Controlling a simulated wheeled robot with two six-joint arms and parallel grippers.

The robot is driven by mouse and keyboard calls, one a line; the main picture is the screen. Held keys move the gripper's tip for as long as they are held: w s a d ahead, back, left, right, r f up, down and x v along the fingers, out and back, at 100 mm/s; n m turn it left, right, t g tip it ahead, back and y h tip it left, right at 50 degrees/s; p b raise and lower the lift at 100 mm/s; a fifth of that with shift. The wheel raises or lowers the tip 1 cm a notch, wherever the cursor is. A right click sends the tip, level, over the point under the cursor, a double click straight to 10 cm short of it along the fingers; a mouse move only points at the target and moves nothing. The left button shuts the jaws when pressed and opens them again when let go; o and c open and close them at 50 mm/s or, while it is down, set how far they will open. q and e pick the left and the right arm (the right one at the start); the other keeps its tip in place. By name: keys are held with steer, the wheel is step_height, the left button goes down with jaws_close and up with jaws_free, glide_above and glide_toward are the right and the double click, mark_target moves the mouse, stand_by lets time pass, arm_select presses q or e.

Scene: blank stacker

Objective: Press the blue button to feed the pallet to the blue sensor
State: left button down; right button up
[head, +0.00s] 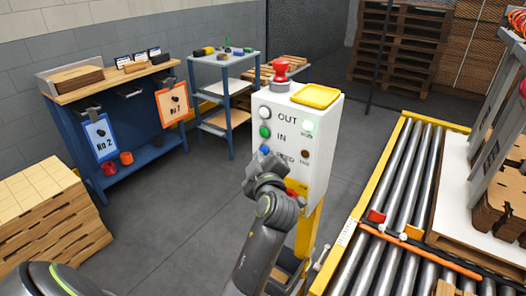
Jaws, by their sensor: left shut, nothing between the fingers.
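The white control box (320,135) stands on a yellow post in the middle of the head view. Its face has a white button (265,112) by OUT, a green button (265,131) by IN, and the blue button (264,149) by a partly covered label that seems to read FEED. My left gripper (262,161) is shut and empty, in front of the box just below the blue button and partly covering it. I cannot tell whether it touches the button. I cannot make out a blue sensor. My right gripper is out of view.
A red knob (281,70) and a yellow pad (315,95) top the box. A blue workbench (150,165) and shelf cart (235,115) stand behind, stacked wooden blocks (45,235) at left. The floor between is clear.

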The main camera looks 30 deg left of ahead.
arm_select(q)
steer(key=shift+s, duration=0.45)
steer(key=s, duration=0.5)
steer(key=shift+a, duration=0.2)
stand_by(0.5)
